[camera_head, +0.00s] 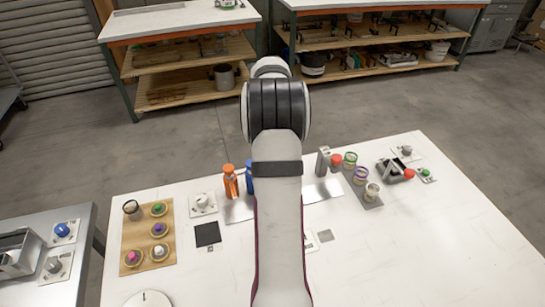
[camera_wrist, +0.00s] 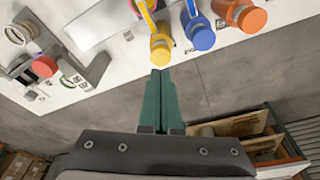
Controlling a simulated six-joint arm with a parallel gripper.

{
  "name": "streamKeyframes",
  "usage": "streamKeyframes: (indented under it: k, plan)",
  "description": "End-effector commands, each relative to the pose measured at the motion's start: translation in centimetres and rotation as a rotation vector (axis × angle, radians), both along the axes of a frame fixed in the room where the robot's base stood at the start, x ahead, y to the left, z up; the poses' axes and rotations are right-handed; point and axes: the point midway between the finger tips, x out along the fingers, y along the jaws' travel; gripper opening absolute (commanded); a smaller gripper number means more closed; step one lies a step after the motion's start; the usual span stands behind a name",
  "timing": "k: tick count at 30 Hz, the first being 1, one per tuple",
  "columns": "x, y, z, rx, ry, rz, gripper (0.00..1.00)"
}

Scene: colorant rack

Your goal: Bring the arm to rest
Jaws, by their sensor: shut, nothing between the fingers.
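My gripper (camera_wrist: 160,75) shows in the wrist view with its two green fingers together and nothing between them. Its tips are near the yellow-capped bottle (camera_wrist: 160,48) in the picture; I cannot tell the gap in depth. A blue-capped bottle (camera_wrist: 200,34) and an orange-capped bottle (camera_wrist: 246,16) stand beside it. In the head view my raised arm runs up the middle and hides the gripper. The orange bottle (camera_head: 231,182) and part of the blue bottle (camera_head: 250,178) show left of the arm; the yellow one is hidden there.
The white table (camera_head: 400,250) has clear room at the front right. A wooden board (camera_head: 140,225) with several coloured cups is at left. A grey strip (camera_head: 367,200) with lidded jars and a dark device (camera_head: 388,172) are at right. Shelved benches (camera_head: 185,60) stand behind, across open floor.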

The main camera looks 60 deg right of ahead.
Motion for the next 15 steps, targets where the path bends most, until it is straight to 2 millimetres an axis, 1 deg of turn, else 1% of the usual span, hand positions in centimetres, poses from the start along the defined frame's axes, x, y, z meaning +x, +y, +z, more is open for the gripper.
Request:
streamKeyframes:
  k: [1,3,6,15]
  plan:
    - [0.0,0.0,0.7,-0.002,-0.002,-0.001,0.00]
    - [0.0,0.0,1.4,0.000,0.000,-0.001,0.00]
    - [0.0,0.0,1.9,0.000,0.000,0.000,0.00]
    - [0.0,0.0,1.9,0.000,0.000,0.000,0.00]
